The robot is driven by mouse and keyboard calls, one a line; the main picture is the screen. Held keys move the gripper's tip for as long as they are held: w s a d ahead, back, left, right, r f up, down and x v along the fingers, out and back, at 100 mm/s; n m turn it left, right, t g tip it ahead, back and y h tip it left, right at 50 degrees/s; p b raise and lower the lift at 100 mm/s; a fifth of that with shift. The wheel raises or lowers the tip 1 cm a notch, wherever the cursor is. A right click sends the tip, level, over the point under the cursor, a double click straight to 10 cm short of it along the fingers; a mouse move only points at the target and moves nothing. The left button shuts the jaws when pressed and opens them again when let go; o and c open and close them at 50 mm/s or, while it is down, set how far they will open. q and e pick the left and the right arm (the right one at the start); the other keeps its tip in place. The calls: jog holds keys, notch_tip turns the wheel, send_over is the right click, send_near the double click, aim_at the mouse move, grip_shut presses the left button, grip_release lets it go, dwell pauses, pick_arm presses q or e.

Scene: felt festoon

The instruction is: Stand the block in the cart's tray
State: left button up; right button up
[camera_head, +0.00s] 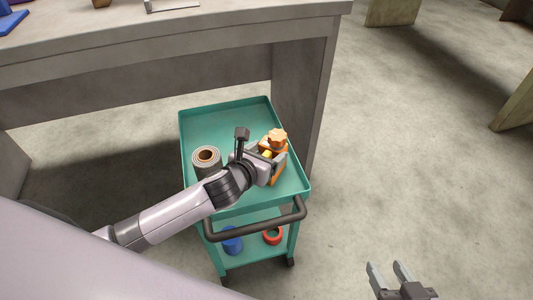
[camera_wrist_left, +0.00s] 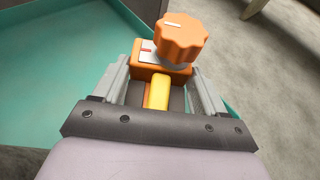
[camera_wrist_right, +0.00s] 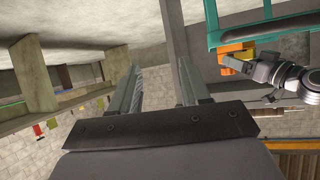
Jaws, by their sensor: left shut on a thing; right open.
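The orange block (camera_head: 278,177) has a lobed orange knob (camera_head: 277,138) on top and a yellow part on its near side. My left gripper (camera_head: 273,166) is shut on it, over the right part of the green cart's upper tray (camera_head: 218,119). In the left wrist view the block (camera_wrist_left: 150,72) sits between both fingers, knob up. Its lower end is hidden, so I cannot tell whether it touches the tray floor. The block (camera_wrist_right: 238,48) also shows in the right wrist view. My right gripper (camera_head: 389,270) is open and empty over the floor, right of the cart.
A grey roll (camera_head: 206,161) stands in the tray, left of my left gripper. The dark handle (camera_head: 258,226) runs along the cart's near side. The lower shelf holds a blue item (camera_head: 232,240) and a red ring (camera_head: 273,236). A grey table (camera_head: 180,45) stands behind.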

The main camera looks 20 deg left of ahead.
pick_arm(q)
jog(key=o, duration=1.3)
jog(key=shift+f, duration=0.1)
pick_arm(e)
jog(key=shift+s+f, duration=0.1)
jog(key=shift+f, duration=0.15)
jog(key=shift+f, duration=0.1)
pick_arm(q)
jog(key=p+v, duration=0.3)
jog(key=v, duration=0.9)
jog(key=shift+r+p, duration=0.25)
jog(key=shift+p, duration=0.1)
pick_arm(e)
jog(key=d, duration=0.1)
jog(key=s+d+f+m+h, duration=0.1)
jog(key=shift+s+d+g, duration=0.15)
jog(key=shift+d+g, duration=0.15)
jog(key=shift+g, duration=0.1)
